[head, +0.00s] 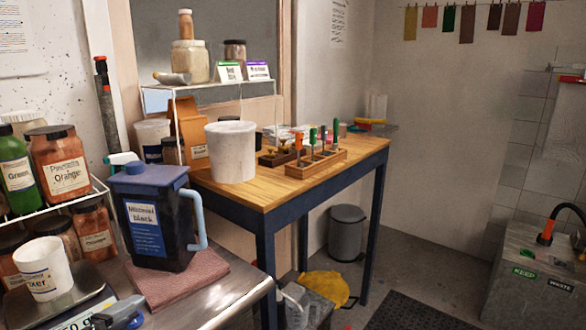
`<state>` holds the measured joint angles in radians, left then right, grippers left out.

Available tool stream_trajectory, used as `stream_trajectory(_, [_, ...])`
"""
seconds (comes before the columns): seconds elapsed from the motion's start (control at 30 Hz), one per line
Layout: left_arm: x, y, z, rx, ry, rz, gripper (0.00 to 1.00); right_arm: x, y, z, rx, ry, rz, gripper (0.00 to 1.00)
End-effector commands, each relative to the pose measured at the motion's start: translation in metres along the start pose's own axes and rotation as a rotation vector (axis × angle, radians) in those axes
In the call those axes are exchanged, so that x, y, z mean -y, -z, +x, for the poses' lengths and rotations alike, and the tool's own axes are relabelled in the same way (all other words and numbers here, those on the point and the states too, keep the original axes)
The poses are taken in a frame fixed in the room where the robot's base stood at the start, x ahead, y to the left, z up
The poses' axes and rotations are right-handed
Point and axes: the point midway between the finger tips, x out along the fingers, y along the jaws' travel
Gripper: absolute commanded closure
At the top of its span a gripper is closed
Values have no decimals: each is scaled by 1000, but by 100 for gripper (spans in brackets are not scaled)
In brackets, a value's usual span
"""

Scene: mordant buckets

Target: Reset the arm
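A white cup (43,268) sits on a scale (75,300) at the lower left. A white bucket (231,152) stands upright on the wooden table (245,190).
A rack (75,199) of labelled jars fills the left. A wooden holder (316,163) with coloured-handled tools stands on the table. A grey bin (346,232) and yellow cloth (325,287) are below. A grey sink unit (535,280) is at right, with open floor before it.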

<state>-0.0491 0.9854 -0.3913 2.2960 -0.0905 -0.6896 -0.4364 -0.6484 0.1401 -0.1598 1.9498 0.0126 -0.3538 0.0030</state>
Motion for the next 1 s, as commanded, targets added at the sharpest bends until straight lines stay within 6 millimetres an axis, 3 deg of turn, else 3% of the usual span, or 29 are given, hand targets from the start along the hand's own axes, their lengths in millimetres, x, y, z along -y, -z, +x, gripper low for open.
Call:
stream_trajectory(0.17, [-56,7,-16,157,-137,-382,0,0,0,0,1,0,1,57])
stream_trajectory(0.4, [-133,16,-60,428,-350,-851,0,0,-1,0,2,-1,1,57])
stream_trajectory(0.6, [-179,29,-102,631,-498,-1123,0,0,-1,0,2,-1,1,57])
stream_trajectory(0.83, [-215,48,-146,835,-638,-1348,0,0,-1,0,2,-1,1,57])
stream_trajectory(1.0, [-232,46,-122,762,-582,-1360,0,0,-6,3,2,-1,1,57])
